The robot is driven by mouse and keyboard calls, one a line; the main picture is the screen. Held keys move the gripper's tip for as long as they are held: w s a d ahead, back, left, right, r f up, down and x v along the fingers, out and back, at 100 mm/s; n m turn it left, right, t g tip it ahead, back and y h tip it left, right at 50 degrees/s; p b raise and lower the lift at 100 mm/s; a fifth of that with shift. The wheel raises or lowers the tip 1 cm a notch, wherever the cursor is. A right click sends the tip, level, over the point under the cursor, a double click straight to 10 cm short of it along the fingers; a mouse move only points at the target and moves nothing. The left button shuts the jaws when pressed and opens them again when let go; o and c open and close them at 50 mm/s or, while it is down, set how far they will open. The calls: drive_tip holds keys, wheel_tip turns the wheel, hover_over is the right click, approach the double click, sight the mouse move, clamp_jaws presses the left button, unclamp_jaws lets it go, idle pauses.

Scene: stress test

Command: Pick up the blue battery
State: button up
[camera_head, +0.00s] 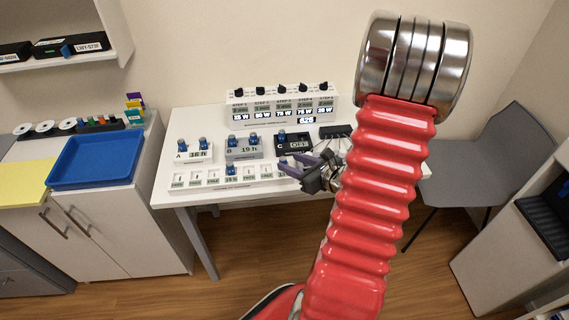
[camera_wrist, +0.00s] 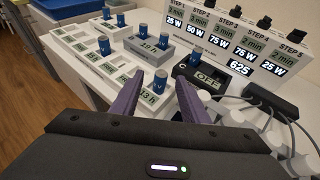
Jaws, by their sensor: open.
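Several small blue batteries stand upright on the white station. One blue battery (camera_wrist: 160,79) stands in the tester strip beside a "13 h" label, between my two purple fingertips in the wrist view. I cannot tell whether the fingers touch it. My gripper (camera_head: 290,162) is open, low over the right part of the strip. Other blue batteries stand on block A (camera_head: 182,144), on block B (camera_head: 253,137), on block C (camera_head: 282,134) and further left in the strip (camera_head: 231,169). Block C reads OFF. Block B also shows in the wrist view (camera_wrist: 141,42).
A white panel with black knobs (camera_head: 283,103) stands at the back of the white table (camera_head: 180,185). A black power strip with cables (camera_wrist: 270,100) lies right of block C. A blue tray (camera_head: 97,160) is on the left cabinet. A grey chair (camera_head: 485,165) stands at right.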

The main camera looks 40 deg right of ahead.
sight(284, 159)
idle(0.3)
drive_tip(key=shift+x, duration=2.7)
drive_tip(key=shift+d+f, duration=0.1)
drive_tip(key=shift+c, duration=0.5)
clamp_jaws()
